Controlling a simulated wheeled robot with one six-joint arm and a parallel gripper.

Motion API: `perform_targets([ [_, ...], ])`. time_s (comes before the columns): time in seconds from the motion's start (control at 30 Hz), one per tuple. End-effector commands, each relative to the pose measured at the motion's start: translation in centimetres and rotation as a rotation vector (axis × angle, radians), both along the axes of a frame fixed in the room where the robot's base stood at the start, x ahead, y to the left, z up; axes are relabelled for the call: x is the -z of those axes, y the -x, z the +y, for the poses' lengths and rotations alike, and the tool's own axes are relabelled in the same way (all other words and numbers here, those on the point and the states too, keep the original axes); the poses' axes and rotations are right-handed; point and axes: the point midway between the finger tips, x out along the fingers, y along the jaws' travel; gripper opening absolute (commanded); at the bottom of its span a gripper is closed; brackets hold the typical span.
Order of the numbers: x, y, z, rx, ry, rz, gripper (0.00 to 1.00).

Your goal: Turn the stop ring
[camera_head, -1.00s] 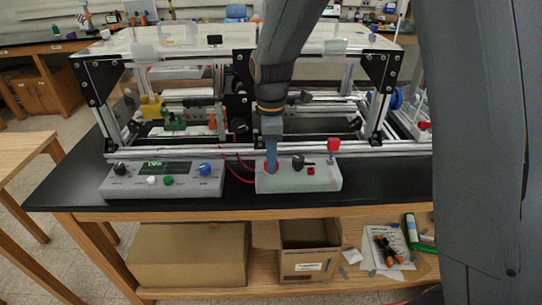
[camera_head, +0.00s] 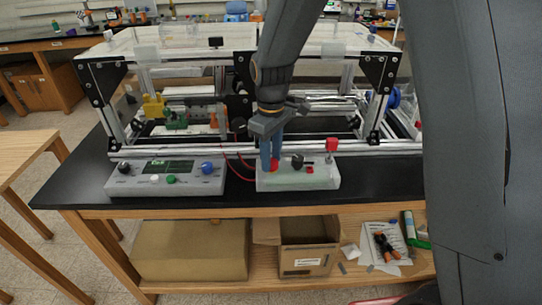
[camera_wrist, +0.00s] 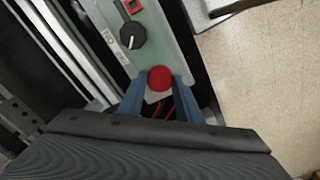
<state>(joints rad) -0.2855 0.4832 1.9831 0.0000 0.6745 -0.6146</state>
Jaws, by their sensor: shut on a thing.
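The stop ring (camera_head: 274,166) is a round red knob at the left end of a pale green-grey control box (camera_head: 310,180) on the black bench top. It also shows in the wrist view (camera_wrist: 160,78), near the end of the box. My gripper (camera_head: 270,166) points down at it and is shut on it. In the wrist view, the blue fingers of my gripper (camera_wrist: 160,88) stand on both sides of the red knob. The fingers hide part of the ring's sides.
A grey console (camera_head: 165,178) with knobs stands to the left. The extrusion frame (camera_head: 240,155) rises close behind. Red wires run between the boxes.

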Motion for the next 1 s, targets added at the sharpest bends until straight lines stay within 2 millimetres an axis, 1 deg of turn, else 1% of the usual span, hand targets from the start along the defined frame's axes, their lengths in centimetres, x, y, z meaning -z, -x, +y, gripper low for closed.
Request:
perform_targets([
  [0.43,0.1,0.0,0.0,0.01,0.0,0.001,0.09],
  [0.47,0.1,0.0,0.0,0.01,0.0,0.001,0.33],
  [0.5,0.1,0.0,0.0,0.01,0.0,0.001,0.4],
  [0.57,0.1,0.0,0.0,0.01,0.0,0.001,0.5],
  [0.87,0.0,0.0,0.0,0.01,0.0,0.0,0.5],
  [1.0,-1.0,-0.1,0.0,0.01,-0.001,-0.002,0.5],
])
